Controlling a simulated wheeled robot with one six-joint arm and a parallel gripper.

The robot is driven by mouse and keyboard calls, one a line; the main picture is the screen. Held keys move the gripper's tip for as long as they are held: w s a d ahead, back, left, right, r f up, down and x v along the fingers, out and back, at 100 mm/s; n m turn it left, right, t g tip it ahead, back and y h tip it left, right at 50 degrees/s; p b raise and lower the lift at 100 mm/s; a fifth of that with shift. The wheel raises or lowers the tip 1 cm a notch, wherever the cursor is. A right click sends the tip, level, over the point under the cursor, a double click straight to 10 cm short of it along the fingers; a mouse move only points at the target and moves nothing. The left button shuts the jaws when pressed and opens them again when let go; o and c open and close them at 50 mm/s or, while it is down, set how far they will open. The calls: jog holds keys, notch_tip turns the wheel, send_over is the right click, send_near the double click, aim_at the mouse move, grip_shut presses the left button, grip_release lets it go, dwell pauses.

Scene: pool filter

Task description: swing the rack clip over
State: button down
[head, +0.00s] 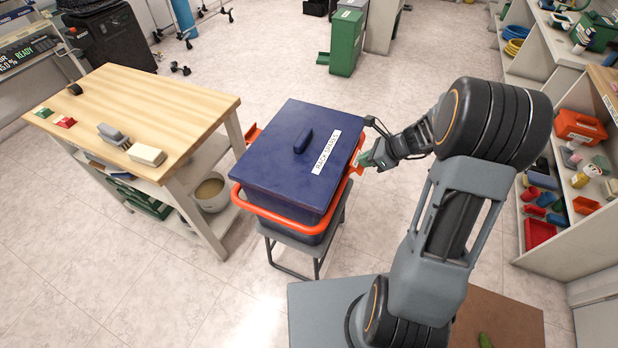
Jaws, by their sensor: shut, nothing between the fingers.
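A dark blue lidded box (290,165) with a knob on its lid and a white label stands on a small grey stool. The label seems to begin with "RACK". An orange clip (357,168) shows at the box's right side, partly hidden by my gripper. Another orange piece (252,133) shows at the left side. My gripper (370,158) reaches in from the right and is shut, its tips close to the right clip. I cannot tell whether they touch it. A small greenish part shows at the tips.
An orange bail (285,222) runs round the box's front. A wooden-topped bench (150,100) with sponges stands at the left, a bucket (211,192) on its lower shelf. A green bin (346,42) stands behind. Shelves with coloured items line the right. Floor in front is clear.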

aim_at(354, 156)
jog(key=shift+a, duration=0.25)
jog(key=shift+w+a+r+p, duration=0.15)
jog(key=shift+w+a+p, duration=0.15)
jog(key=shift+a, duration=0.2)
jog(key=shift+w+a, duration=0.1)
jog(key=shift+w+a, duration=0.3)
jog(key=shift+a, duration=0.25)
jog(key=shift+w+a, duration=0.1)
jog(key=shift+a, duration=0.15)
dwell(0.4)
jog(key=shift+w+a, duration=0.2)
jog(key=shift+a, duration=0.1)
jog(key=shift+f, duration=0.2)
jog(key=shift+a+r, duration=0.1)
jog(key=shift+a, duration=0.1)
